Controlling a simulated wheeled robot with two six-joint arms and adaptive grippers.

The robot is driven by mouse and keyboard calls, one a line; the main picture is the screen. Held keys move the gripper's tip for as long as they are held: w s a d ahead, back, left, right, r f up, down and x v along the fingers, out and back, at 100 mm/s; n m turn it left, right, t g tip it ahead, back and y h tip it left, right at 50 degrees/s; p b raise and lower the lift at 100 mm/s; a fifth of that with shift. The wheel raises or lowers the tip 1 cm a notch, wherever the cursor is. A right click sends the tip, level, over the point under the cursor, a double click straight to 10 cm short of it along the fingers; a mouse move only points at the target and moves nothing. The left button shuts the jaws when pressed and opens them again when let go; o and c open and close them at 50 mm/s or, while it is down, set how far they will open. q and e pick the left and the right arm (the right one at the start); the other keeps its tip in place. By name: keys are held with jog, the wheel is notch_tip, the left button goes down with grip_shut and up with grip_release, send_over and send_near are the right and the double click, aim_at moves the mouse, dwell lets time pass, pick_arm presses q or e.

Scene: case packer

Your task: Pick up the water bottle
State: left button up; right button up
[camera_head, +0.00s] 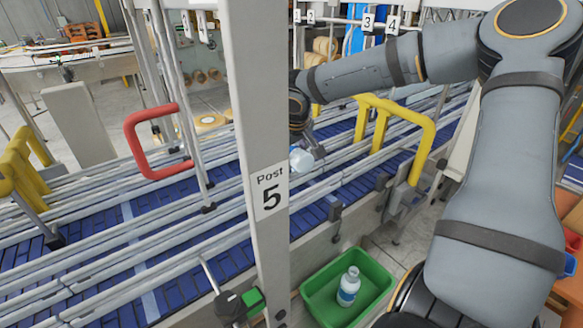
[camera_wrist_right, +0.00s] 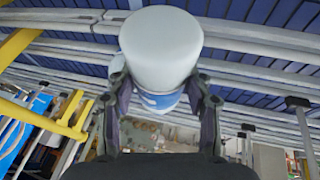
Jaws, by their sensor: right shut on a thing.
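A water bottle with a white cap and a blue-and-white label (camera_wrist_right: 162,48) is between the fingers of my right gripper (camera_wrist_right: 162,100) in the right wrist view. The fingers are shut on it from both sides, and the cap end faces the camera. In the head view this bottle (camera_head: 302,160) shows small beside the grey post, above the blue conveyor (camera_head: 110,232). The post partly hides my right gripper (camera_head: 303,140) there. A second water bottle (camera_head: 348,287) stands upright in a green bin (camera_head: 318,285). My left gripper is not in view.
A grey post marked "Post 5" (camera_head: 250,110) stands close to my right gripper. Metal guide rails run along the conveyor. A yellow handle (camera_head: 412,115) is right of the gripper, and a red handle (camera_head: 135,150) is left of the post.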

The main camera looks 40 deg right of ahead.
aim_at(303, 150)
jog(key=s+r+b, duration=0.1)
jog(key=s+r, duration=0.1)
jog(key=s+r+b, duration=0.1)
jog(key=s+r, duration=0.1)
jog(key=shift+s+a+r, duration=0.15)
jog(key=shift+r, duration=0.2)
jog(key=s+r+b, duration=0.3)
jog(key=s+b, duration=0.4)
jog(key=s, duration=0.2)
jog(key=shift+s+d+r, duration=0.15)
jog(key=shift+s+d, duration=0.1)
jog(key=shift+d, duration=0.15)
